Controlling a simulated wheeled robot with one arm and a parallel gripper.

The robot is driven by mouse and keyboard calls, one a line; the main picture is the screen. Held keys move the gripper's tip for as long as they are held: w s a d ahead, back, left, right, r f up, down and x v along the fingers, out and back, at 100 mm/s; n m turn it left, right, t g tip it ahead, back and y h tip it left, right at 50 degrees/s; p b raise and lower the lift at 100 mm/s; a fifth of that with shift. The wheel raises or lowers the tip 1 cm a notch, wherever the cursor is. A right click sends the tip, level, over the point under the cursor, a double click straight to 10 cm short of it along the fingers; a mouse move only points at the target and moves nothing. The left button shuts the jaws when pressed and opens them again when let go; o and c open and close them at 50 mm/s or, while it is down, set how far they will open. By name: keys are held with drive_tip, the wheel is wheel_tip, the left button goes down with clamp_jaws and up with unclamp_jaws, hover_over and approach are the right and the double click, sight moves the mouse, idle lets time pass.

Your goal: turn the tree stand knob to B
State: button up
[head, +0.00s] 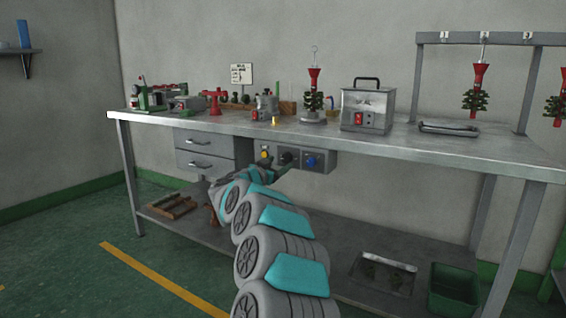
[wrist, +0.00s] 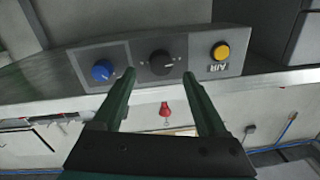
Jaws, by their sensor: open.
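A black knob (head: 286,157) sits in the middle of a grey control panel (head: 325,162) under the bench's front edge. The wrist view shows this panel upside down, with the black knob (wrist: 161,62) facing me and a pale pointer mark on it. I cannot read any letter B. My gripper (wrist: 159,75) is open, its two green fingers apart, tips just short of the knob in the picture and one to each side. Contact cannot be told. In the head view my gripper (head: 279,169) is small, close to the panel. A tree stand (head: 313,120) holds a wax tree on the bench.
A yellow button (wrist: 220,51) marked AIR and a blue knob (wrist: 102,70) flank the black knob. Drawers (head: 205,150) hang left of the panel. Benchtop (head: 400,143) carries several devices, including a metal box (head: 367,107). Open floor lies in front.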

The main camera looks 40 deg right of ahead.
sight(285, 159)
drive_tip(key=shift+x, duration=2.05)
clamp_jaws()
